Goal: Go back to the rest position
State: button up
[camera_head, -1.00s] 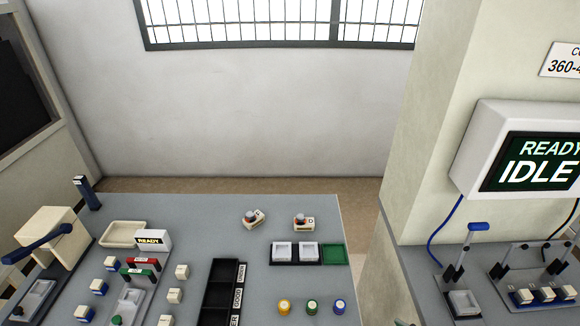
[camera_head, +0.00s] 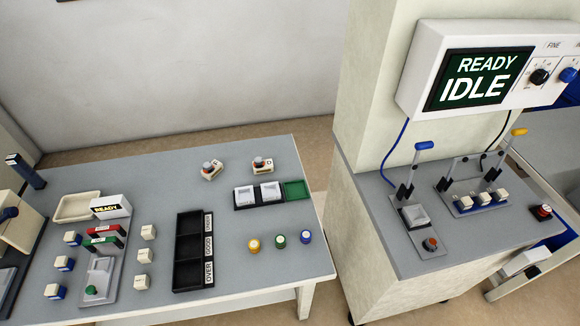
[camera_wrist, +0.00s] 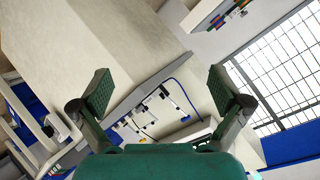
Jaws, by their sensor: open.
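My gripper (camera_wrist: 160,95) shows in the wrist view with its two dark green fingers spread wide apart. Nothing is between the fingers. The wrist view is tilted, and past the fingers it shows a bench, a pale pillar and a barred window, all at a distance. The gripper touches nothing that I can see. My arm and gripper do not show in the head view.
A grey table (camera_head: 240,218) at left holds a black three-slot tray (camera_head: 190,287), several white blocks and coloured knobs. A grey counter (camera_head: 380,205) at right carries lever fixtures below a monitor (camera_head: 485,78) reading READY IDLE. Floor shows between them.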

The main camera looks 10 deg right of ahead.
jog(key=s+a+r+n+t, duration=0.1)
jog(key=s+r+n+t, duration=0.1)
jog(key=s+r+n, duration=0.4)
notch_tip(320, 180, up, 5)
jog(key=n, duration=0.3)
jog(key=shift+s+a+n+t+y, duration=0.2)
jog(key=shift+s+n+t+y, duration=0.1)
jog(key=shift+s+n+y, duration=0.1)
jog(key=shift+f, duration=0.1)
